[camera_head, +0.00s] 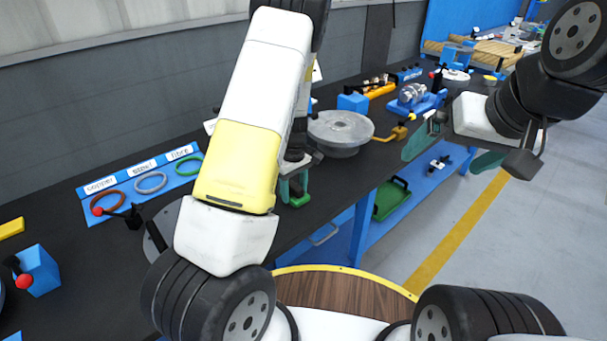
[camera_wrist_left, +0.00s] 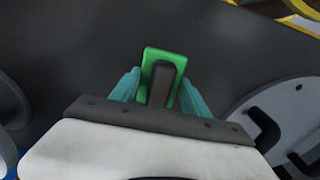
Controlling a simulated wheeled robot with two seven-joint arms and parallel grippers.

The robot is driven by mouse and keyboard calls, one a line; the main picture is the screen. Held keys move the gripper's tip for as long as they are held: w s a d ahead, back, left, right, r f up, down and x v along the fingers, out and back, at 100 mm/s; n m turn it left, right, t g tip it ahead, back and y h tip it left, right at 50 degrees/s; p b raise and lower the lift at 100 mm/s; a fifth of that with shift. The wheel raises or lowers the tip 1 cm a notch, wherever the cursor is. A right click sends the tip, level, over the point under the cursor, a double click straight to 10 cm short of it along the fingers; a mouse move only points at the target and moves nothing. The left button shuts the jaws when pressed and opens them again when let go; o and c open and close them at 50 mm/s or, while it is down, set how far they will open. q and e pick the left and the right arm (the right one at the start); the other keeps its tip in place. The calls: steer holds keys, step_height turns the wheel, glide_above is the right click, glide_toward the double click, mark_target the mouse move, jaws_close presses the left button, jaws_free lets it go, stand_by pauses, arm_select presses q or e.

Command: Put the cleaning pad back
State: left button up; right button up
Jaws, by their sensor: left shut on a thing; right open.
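The cleaning pad (camera_wrist_left: 176,57) is a green block with a dark grip. My left gripper (camera_wrist_left: 160,90) is shut on that grip, with one teal finger on each side in the left wrist view. In the head view the pad's green edge (camera_head: 299,200) shows low between the fingers of my left gripper (camera_head: 293,184), near the front edge of the bench; most of it is hidden. I cannot tell whether the pad touches the bench. My right gripper (camera_head: 450,154) is open and empty, out past the bench's front edge.
A round grey metal part (camera_head: 340,130) stands on the dark bench just behind the left gripper. A blue board (camera_head: 140,185) with labelled rings lies at the left. A blue block (camera_head: 37,270) with a red knob and a blue fixture (camera_head: 415,103) also stand on the bench. A green tray (camera_head: 391,198) sits on the lower shelf.

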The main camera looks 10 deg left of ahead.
arm_select(q)
steer(key=shift+f, duration=0.2)
steer(key=o, duration=1.5)
steer(key=shift+c, duration=0.2)
step_height(320, 180, up, 12)
step_height(320, 180, up, 8)
steer(key=m+t+h, duration=0.1)
steer(key=m+h, duration=0.1)
glide_above(294, 186)
steer(key=s+d, duration=0.1)
steer(key=s, duration=0.3)
steer(key=s+d+r+m+t+h, duration=0.15)
steer(key=s+r+m, duration=0.25)
steer(key=s+r, duration=0.4)
steer(key=s+r+m+t+y, duration=0.1)
steer(key=s+r+m+t, duration=0.2)
steer(key=s, duration=0.9)
steer(key=shift+a+r+m+t, duration=0.15)
steer(key=shift+r+m+t, duration=0.2)
steer(key=shift+r+m, duration=0.85)
